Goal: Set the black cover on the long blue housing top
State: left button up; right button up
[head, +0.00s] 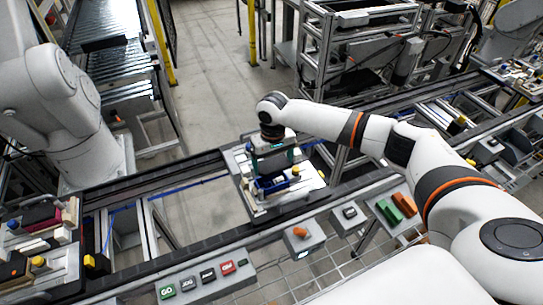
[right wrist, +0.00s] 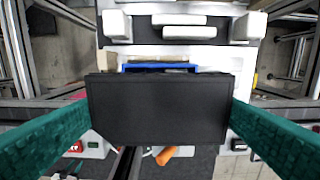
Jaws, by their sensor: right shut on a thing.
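My right gripper (head: 273,163) points down over the pallet fixture in the head view. Its teal fingers are shut on the black cover (right wrist: 157,108), a flat dark rectangle that spans between them in the right wrist view. The blue housing (head: 272,185) lies on the fixture below the gripper. In the right wrist view only a blue edge of the housing (right wrist: 160,67) shows past the cover's upper edge; the rest is hidden. I cannot tell whether the cover touches the housing. My left gripper is not in view.
The pale fixture plate (head: 312,182) sits on the conveyor and has a yellow knob (head: 295,170). A button panel (head: 205,278) and boxes with orange and green parts line the near rail. Another loaded pallet (head: 38,250) stands at the left.

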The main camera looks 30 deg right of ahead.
aim_at(272, 163)
jog(key=shift+w+f+b, duration=0.15)
jog(key=shift+f+b, duration=0.3)
jog(key=shift+f, duration=0.15)
jog(key=shift+w+f+b, duration=0.15)
jog(key=shift+f+b, duration=0.3)
jog(key=shift+f, duration=0.15)
jog(key=shift+w+f+b, duration=0.1)
jog(key=shift+f+b, duration=0.45)
jog(key=shift+f, duration=0.75)
pick_arm(q)
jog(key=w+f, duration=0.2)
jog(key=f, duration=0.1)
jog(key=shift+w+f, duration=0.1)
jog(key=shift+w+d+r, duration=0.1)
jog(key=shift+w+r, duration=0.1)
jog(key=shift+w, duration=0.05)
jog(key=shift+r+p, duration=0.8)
jog(key=shift+p, duration=0.05)
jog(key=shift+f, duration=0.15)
pick_arm(e)
jog(key=shift+f, duration=0.8)
